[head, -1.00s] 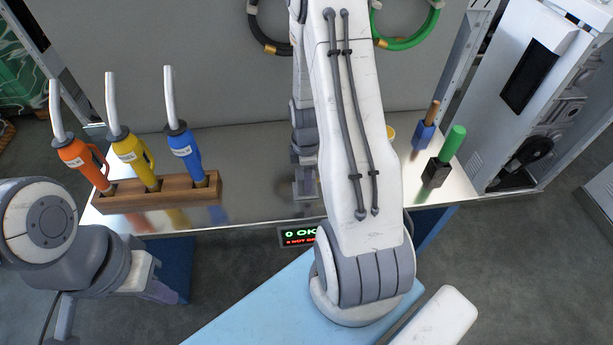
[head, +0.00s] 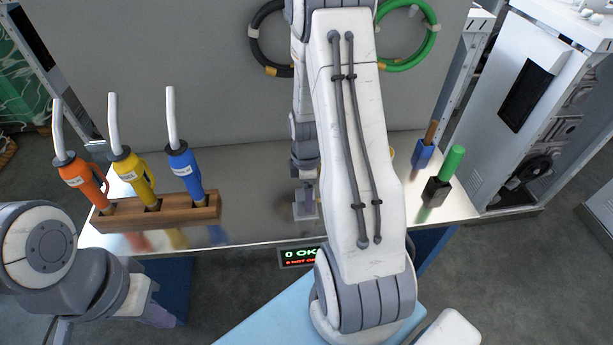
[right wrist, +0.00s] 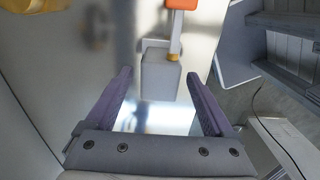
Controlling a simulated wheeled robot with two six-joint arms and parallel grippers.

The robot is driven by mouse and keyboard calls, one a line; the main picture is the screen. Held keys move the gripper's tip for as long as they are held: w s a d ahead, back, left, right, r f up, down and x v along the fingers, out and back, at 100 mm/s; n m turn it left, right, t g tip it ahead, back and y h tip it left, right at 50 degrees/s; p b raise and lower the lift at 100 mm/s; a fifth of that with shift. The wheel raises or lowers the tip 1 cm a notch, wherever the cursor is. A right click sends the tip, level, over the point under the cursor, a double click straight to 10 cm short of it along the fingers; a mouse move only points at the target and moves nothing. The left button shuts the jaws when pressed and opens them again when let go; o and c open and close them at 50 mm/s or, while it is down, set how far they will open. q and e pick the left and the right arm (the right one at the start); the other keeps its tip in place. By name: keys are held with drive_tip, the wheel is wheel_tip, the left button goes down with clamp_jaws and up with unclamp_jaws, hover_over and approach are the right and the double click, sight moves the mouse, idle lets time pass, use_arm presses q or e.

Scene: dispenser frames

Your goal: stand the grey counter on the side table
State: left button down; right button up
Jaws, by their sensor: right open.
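In the right wrist view a grey box-shaped thing (right wrist: 160,76), which looks like the grey counter, stands ahead of my right gripper (right wrist: 158,98). A pale stem with an orange collar rises from it. The purple fingers are open on either side of it, and I see no contact. In the head view my right arm covers the middle of the bench and hides the counter. My left gripper (head: 155,305) is low at the left, with its jaws unclear. A light-blue tabletop (head: 255,325), possibly the side table, lies at the bottom, partly behind my right arm.
A wooden rack (head: 158,212) with orange, yellow and blue dispensers stands on the shiny bench (head: 245,228) at the left. A blue holder (head: 423,155) and a black holder with a green handle (head: 437,192) stand at the right. A lit display (head: 299,256) hangs at the front edge.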

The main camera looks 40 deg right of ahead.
wheel_tip(320, 180, up, 10)
idle(0.3)
drive_tip(key=s+a+r+m, duration=0.1)
drive_tip(key=s+a+r, duration=0.15)
drive_tip(key=a, duration=0.75)
drive_tip(key=s+a+r+m, duration=0.1)
drive_tip(key=a+r, duration=0.2)
drive_tip(key=a, duration=0.6)
drive_tip(key=s+a+r+m+y, duration=0.1)
drive_tip(key=s+a+r+m, duration=0.1)
drive_tip(key=s+a, duration=0.7)
drive_tip(key=s, duration=0.3)
drive_tip(key=shift+s+a+r, duration=0.2)
drive_tip(key=shift+a+r, duration=0.15)
drive_tip(key=shift+r, duration=0.05)
